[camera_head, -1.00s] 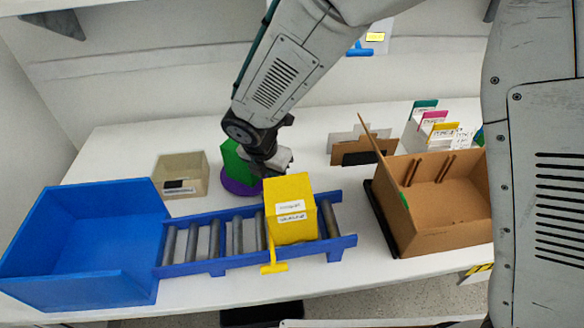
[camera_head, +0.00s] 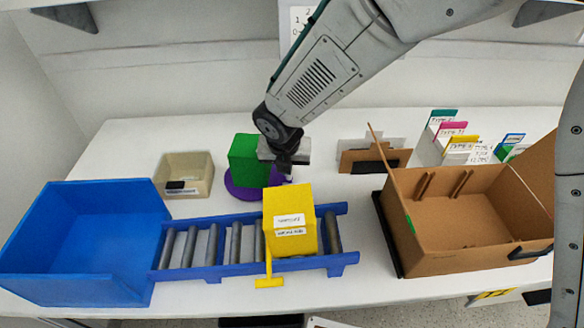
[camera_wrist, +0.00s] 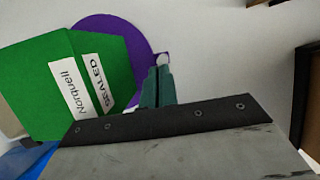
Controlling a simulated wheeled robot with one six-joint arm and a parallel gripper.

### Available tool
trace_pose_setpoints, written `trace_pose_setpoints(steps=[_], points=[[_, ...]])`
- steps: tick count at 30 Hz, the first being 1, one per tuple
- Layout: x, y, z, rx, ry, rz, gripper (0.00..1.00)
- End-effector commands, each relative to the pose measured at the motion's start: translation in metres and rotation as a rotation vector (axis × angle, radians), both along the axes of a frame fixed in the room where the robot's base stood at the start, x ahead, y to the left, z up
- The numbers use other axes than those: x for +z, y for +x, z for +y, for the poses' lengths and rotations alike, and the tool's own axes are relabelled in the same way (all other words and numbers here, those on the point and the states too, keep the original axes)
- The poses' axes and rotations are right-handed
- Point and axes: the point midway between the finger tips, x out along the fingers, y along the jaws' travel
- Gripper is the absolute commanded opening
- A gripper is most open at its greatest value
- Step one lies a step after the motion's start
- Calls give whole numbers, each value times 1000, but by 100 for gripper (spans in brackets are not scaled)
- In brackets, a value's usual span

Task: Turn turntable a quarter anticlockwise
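The turntable is a purple disc (camera_head: 237,188) on the table behind the roller track; the wrist view shows part of it (camera_wrist: 100,26). A green box (camera_head: 247,160) stands on it, and its labels face up in the wrist view (camera_wrist: 50,75). My gripper (camera_head: 287,175) points down at the disc's right edge. In the wrist view its two teal fingertips (camera_wrist: 158,82) are close together beside the green box, over the disc's rim.
A blue roller track (camera_head: 215,272) with a yellow box (camera_head: 289,225) lies in front. A blue bin (camera_head: 75,290) is at left, a beige tray (camera_head: 198,187) behind it. A cardboard carton (camera_head: 450,255) and file cards (camera_head: 450,140) stand at right.

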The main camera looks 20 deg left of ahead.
Motion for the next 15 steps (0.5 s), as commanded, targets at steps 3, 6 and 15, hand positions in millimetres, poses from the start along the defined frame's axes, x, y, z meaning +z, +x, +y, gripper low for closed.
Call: trace_pose_setpoints(steps=[3,6,15], points=[[0,2,2,37,1,1,0],[0,4,2,61,1,0,0],[0,7,3,98,1,1,0]])
